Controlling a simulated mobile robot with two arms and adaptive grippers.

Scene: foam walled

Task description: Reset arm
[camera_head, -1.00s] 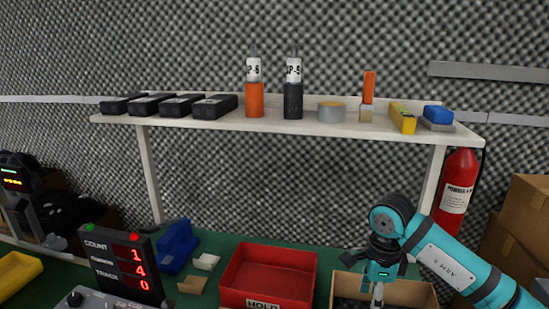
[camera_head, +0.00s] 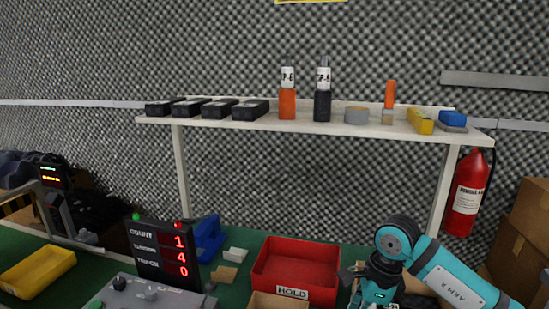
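My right arm (camera_head: 447,276) comes in from the lower right in the head view, teal with a grey joint. Its wrist (camera_head: 378,278) points down in front of a cardboard box, just right of the red HOLD bin (camera_head: 297,272). The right gripper's fingertips are cut off by the bottom edge, so its opening cannot be seen. My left arm and gripper are not in view.
A white shelf (camera_head: 300,126) holds black boxes, two bottles and small items. Below are a counter display (camera_head: 160,254), a control box (camera_head: 140,292), a yellow tray (camera_head: 38,272) and a blue object (camera_head: 208,238). A fire extinguisher (camera_head: 468,195) and cartons (camera_head: 520,225) are right.

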